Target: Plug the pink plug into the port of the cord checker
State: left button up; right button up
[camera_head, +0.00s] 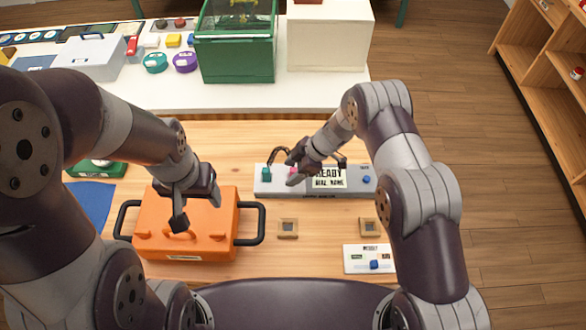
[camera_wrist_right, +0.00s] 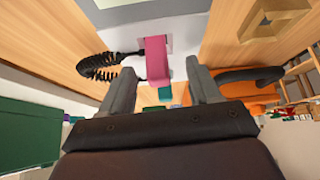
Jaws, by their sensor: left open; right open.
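The pink plug (camera_wrist_right: 157,62) stands on a long pale panel (camera_head: 262,188) with a black coiled cord beside it. In the head view the pink plug (camera_head: 294,171) is partly hidden by my right gripper (camera_head: 298,170). In the right wrist view my right gripper (camera_wrist_right: 161,90) is open, with the plug just beyond and between its fingertips, not held. A teal plug (camera_head: 267,172) is to its left. A small white box (camera_head: 353,265) with a blue knob is at the front right; I cannot tell which unit is the cord checker. My left gripper (camera_head: 190,208) is open above the orange case.
The orange case (camera_head: 185,235) with black handles fills the front left. The panel carries a screen reading READY (camera_head: 330,178). Two small square frames (camera_head: 288,228) (camera_head: 368,226) lie in front of it. A white table behind holds a green crate (camera_head: 235,60).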

jog(key=b+v, duration=0.1)
jog(key=v, duration=1.1)
jog(key=shift+r+b, duration=0.3)
jog(key=shift+b, duration=0.05)
jog(key=shift+d, duration=0.15)
